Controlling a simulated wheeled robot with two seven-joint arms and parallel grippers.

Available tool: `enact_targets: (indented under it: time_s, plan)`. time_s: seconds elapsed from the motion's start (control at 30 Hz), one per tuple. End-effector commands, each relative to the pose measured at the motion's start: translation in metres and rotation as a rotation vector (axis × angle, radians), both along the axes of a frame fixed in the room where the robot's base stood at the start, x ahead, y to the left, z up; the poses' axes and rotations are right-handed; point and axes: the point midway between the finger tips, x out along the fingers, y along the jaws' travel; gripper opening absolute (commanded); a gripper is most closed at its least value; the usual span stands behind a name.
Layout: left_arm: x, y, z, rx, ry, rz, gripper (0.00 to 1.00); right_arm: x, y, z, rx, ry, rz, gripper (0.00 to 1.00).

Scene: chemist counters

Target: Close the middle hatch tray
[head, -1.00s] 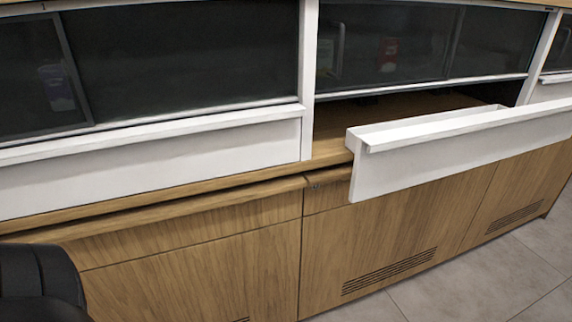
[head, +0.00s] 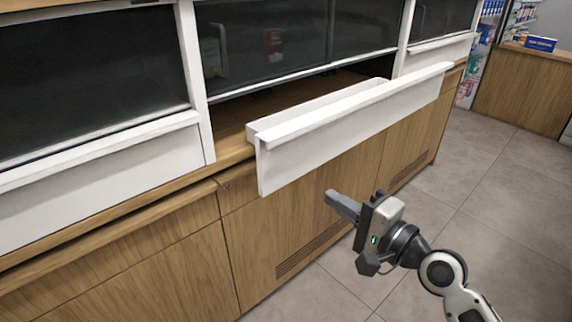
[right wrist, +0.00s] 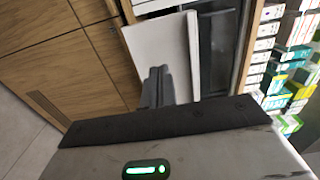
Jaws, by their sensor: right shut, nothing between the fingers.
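The middle hatch tray (head: 330,125) is a long white drawer-like front, pulled out from the counter below the middle glass pane. A dark gap shows behind it. My right gripper (head: 332,198) is in front of the tray and lower than it in the head view, shut and empty, with its fingers pointing towards the counter. In the right wrist view the shut fingers (right wrist: 157,72) overlap the white tray front (right wrist: 165,48); I cannot tell that they touch it. My left gripper is not in view.
Closed white hatch fronts flank the tray on the left (head: 100,175) and right (head: 440,50). Wooden cabinet doors (head: 290,235) stand below. The tiled floor (head: 480,200) is clear at the right. Shelves of boxes (right wrist: 290,60) show in the right wrist view.

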Motion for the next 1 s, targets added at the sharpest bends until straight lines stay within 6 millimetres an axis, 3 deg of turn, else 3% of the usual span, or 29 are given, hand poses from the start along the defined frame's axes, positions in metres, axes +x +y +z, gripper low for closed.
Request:
enact_targets:
  time_s: [0.6,1.0]
  plan:
    - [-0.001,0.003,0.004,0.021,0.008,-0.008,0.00,0.090,0.072,0.001,0.004,0.002,0.002,0.00]
    - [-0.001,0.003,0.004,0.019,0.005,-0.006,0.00,0.106,0.084,-0.001,0.002,0.002,0.001,0.00]
